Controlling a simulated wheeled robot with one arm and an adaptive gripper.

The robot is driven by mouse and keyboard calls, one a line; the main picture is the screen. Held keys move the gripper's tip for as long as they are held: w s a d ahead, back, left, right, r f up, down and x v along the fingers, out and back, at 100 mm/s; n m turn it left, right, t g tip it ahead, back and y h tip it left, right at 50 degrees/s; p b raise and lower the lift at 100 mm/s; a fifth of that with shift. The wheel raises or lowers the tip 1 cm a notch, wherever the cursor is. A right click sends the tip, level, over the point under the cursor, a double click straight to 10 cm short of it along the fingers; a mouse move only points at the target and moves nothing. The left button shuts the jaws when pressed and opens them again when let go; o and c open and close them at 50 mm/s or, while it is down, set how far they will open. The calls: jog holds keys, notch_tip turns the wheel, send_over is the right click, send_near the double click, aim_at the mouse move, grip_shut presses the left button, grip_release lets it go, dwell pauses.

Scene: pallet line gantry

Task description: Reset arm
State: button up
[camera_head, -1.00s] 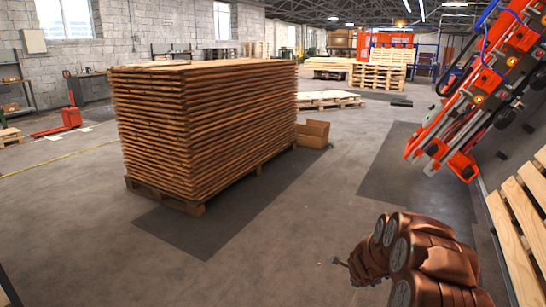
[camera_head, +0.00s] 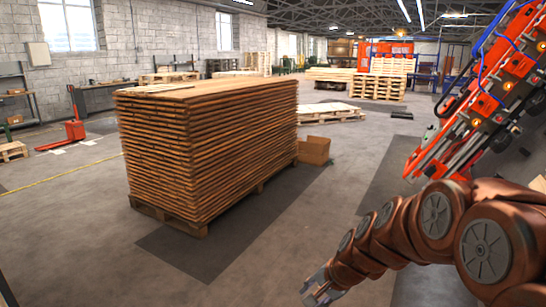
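My arm, made of copper-brown round joints, reaches in from the lower right in the head view and slants down to the left. My gripper (camera_head: 318,290) is at its far end near the bottom edge, small and partly cut by shadow and angle. I cannot tell whether its fingers are open or shut. No object is seen in it. It hangs over bare floor, apart from the plank stack.
A tall plank stack (camera_head: 210,140) on a pallet stands left of centre, with a cardboard box (camera_head: 314,151) behind its right end. An orange gantry machine (camera_head: 470,110) stands at right. A red pallet jack (camera_head: 75,130) is far left. The floor between stack and arm is clear.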

jog(key=s+d+r+n+g+h+p, duration=0.1)
jog(key=s+r, duration=0.4)
jog(key=s, duration=0.5)
jog(key=s+d+r+n+g+h+p, duration=0.1)
jog(key=s+d+r+n+p, duration=0.3)
jog(key=s, duration=0.7)
jog(key=s+d+r+n+g+h+p, duration=0.2)
jog(key=s+r+p, duration=0.4)
jog(key=s, duration=0.5)
jog(key=shift+d+r+n+g, duration=0.3)
jog(key=shift+d+n+g, duration=0.35)
jog(key=shift+n+g, duration=0.15)
jog(key=shift+s+d, duration=0.1)
jog(key=shift+d, duration=0.05)
